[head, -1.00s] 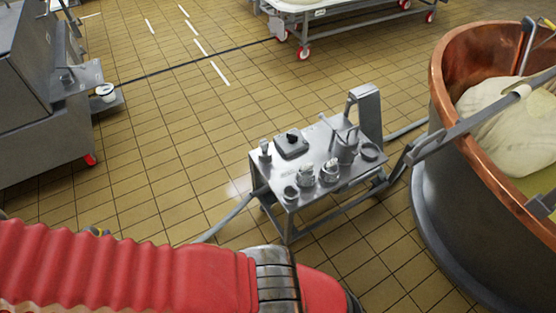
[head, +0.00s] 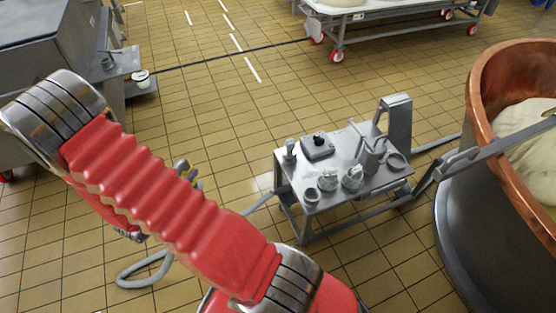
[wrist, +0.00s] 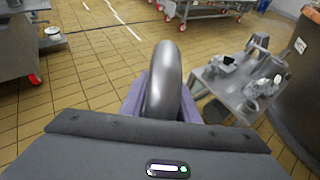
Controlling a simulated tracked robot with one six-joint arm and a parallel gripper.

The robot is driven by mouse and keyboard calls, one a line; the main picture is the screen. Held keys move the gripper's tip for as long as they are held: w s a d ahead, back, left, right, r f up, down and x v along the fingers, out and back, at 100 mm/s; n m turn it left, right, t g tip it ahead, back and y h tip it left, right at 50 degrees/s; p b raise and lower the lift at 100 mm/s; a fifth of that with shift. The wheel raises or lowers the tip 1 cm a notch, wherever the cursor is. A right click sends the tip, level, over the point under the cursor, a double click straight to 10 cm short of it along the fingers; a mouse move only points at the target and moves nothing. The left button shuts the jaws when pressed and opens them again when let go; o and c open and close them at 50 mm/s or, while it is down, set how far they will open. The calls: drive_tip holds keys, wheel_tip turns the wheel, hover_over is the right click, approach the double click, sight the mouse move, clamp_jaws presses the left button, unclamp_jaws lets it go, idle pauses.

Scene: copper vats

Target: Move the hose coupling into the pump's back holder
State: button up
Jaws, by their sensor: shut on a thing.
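My gripper (wrist: 160,105) is shut on the hose coupling; in the wrist view a thick grey curved hose (wrist: 166,75) rises between its purple-grey fingers. The coupling itself is mostly hidden by the fingers and gripper body. In the head view my red arm covers much of the gripper. The pump cart (head: 345,165) stands right of my arm, with several cup-like and ring-shaped holders on its grey top. I cannot tell which is the back holder. It also shows in the wrist view (wrist: 225,85), right of and beyond my gripper.
A grey hose (head: 150,278) loops on the tiled floor and reaches the cart's left side. A copper vat (head: 485,120) stands close on the right. A grey machine (head: 45,45) is at left, and a wheeled trolley (head: 385,15) at the back. Open floor lies between.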

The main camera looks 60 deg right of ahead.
drive_tip(key=s+d+m+g+y, duration=0.1)
drive_tip(key=s+d+m+g, duration=0.2)
drive_tip(key=s+d, duration=0.5)
drive_tip(key=s+d+f+m+g+y, duration=0.1)
drive_tip(key=s+d+m+g, duration=0.3)
drive_tip(key=s+d, duration=0.4)
drive_tip(key=s+d+m+g+y, duration=0.1)
drive_tip(key=s+d+m+g, duration=0.2)
drive_tip(key=s+d, duration=0.5)
drive_tip(key=s+g, duration=0.1)
drive_tip(key=s, duration=1)
drive_tip(key=shift+d+f+g, duration=0.15)
drive_tip(key=shift+f+g, duration=0.05)
drive_tip(key=shift+g, duration=0.1)
drive_tip(key=shift+s+f, duration=0.1)
drive_tip(key=shift+f, duration=0.1)
drive_tip(key=shift+f, duration=2.3)
wheel_tip(320, 180, down, 6)
idle(1.4)
